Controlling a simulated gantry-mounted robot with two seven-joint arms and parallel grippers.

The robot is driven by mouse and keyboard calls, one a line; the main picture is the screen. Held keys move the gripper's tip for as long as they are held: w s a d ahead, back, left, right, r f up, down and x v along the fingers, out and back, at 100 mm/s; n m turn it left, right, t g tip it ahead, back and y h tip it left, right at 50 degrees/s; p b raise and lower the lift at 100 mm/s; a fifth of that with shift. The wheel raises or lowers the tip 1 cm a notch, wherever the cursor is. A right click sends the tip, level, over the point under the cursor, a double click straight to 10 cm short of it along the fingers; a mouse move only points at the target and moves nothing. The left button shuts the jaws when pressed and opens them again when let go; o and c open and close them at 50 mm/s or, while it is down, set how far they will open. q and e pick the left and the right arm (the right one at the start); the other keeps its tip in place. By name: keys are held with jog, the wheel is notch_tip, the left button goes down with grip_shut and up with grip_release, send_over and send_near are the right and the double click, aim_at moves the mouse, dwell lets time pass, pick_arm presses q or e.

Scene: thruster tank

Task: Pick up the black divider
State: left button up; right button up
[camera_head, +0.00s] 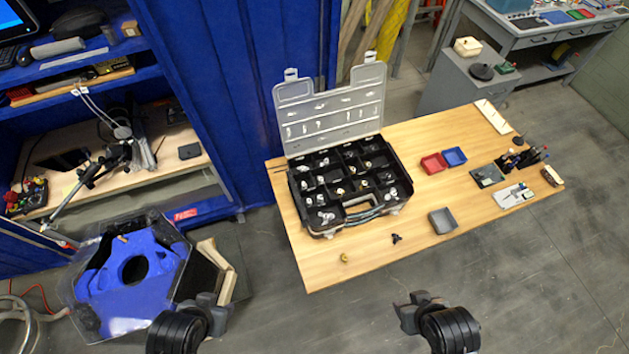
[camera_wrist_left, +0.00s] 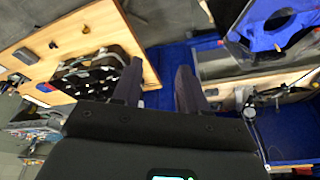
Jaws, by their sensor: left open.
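An open organizer case (camera_head: 326,232) stands on the wooden table, its clear lid raised at the back. Black dividers (camera_head: 337,172) split its tray into compartments holding small fittings. A small black piece (camera_head: 397,239) lies on the table in front of the case; I cannot tell whether it is a divider. The case also shows in the left wrist view (camera_wrist_left: 100,80). My left gripper (camera_wrist_left: 157,78) is open and empty in that view, well away from the case. In the head view it is at the lower left (camera_head: 207,302). My right gripper (camera_head: 411,305) is in front of the table; its jaws are unclear.
A brass fitting (camera_head: 344,258) lies near the table's front edge. A blue thruster-like part (camera_head: 130,268) is at left. Bare table (camera_head: 335,273) lies along the front.

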dwell(0.4)
pick_arm(q)
jog(key=c, duration=0.5)
